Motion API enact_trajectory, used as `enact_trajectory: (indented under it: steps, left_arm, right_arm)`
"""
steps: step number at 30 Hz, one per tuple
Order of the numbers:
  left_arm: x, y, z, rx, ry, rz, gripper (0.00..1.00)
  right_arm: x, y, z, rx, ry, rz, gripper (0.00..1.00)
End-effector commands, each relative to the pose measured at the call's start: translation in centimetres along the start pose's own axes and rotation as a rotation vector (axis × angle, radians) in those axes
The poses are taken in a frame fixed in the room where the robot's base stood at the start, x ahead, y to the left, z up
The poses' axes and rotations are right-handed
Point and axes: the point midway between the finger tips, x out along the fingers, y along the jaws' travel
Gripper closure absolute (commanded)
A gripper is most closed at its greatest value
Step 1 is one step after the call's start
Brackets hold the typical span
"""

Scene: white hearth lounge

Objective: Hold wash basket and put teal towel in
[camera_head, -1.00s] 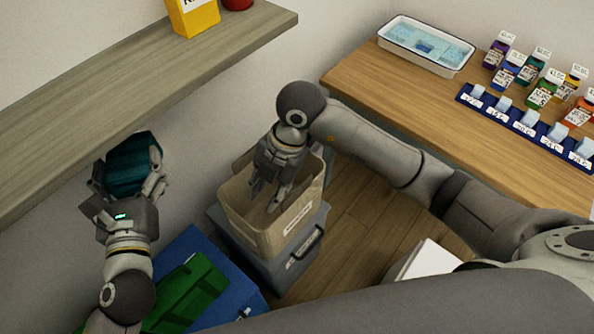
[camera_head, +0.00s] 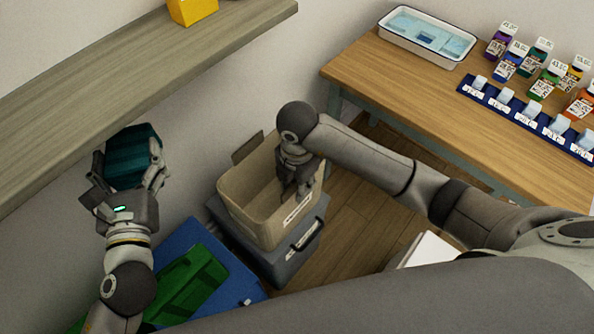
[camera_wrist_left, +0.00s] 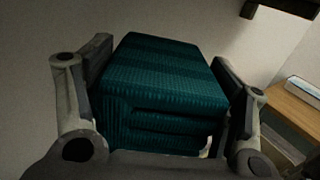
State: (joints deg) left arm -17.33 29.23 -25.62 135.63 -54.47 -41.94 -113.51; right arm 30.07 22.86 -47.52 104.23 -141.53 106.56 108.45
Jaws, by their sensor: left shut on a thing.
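The teal towel (camera_head: 133,158) is a folded block with darker stripes, and it fills the space between the fingers in the left wrist view (camera_wrist_left: 160,85). My left gripper (camera_head: 130,180) is shut on it and holds it in the air, left of the basket and by the shelf. The wash basket (camera_head: 240,208) is a beige open bin with a white label, standing on a grey box. My right gripper (camera_head: 296,190) is at the basket's right side, pointing down. Its fingertips overlap the basket in the picture, and whether they grip its wall is unclear.
The grey box (camera_head: 275,262) stands on the wooden floor beside a blue box (camera_head: 205,255) with a green item (camera_head: 188,283) on top. A shelf (camera_head: 110,85) runs above left. A wooden table (camera_head: 440,105) at right bears a white tray (camera_head: 428,37) and several bottles.

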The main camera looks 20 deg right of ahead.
Motion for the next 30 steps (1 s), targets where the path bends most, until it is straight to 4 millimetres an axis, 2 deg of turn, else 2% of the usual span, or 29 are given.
enact_trajectory:
  steps: [3, 7, 17, 18, 25, 30]
  left_arm:
    - [0.0, 0.0, 0.3, 0.0, -0.003, 0.0, 0.57]
    - [0.0, 0.0, 0.3, 0.0, -0.002, 0.0, 0.57]
    - [0.0, 0.0, 0.3, 0.0, -0.002, 0.0, 0.57]
    - [0.0, 0.0, 0.3, 0.0, -0.002, 0.0, 0.57]
    - [0.0, 0.0, 0.3, 0.0, -0.002, 0.0, 0.57]
    - [0.0, 0.0, 0.3, 0.0, -0.002, 0.0, 0.57]
  right_arm:
    - [1.7, 0.0, -0.1, -0.001, 0.001, -0.002, 0.7]
    - [2.7, 0.0, -0.1, -0.001, 0.001, -0.001, 0.7]
    - [3.2, 0.0, -0.1, -0.002, 0.0, 0.001, 0.7]
    - [3.1, 0.0, -0.1, -0.002, 0.0, 0.001, 0.71]
    - [3.1, 0.0, -0.1, -0.002, 0.0, 0.001, 1.0]
    - [3.1, 0.0, 0.0, -0.001, 0.0, 0.002, 1.0]
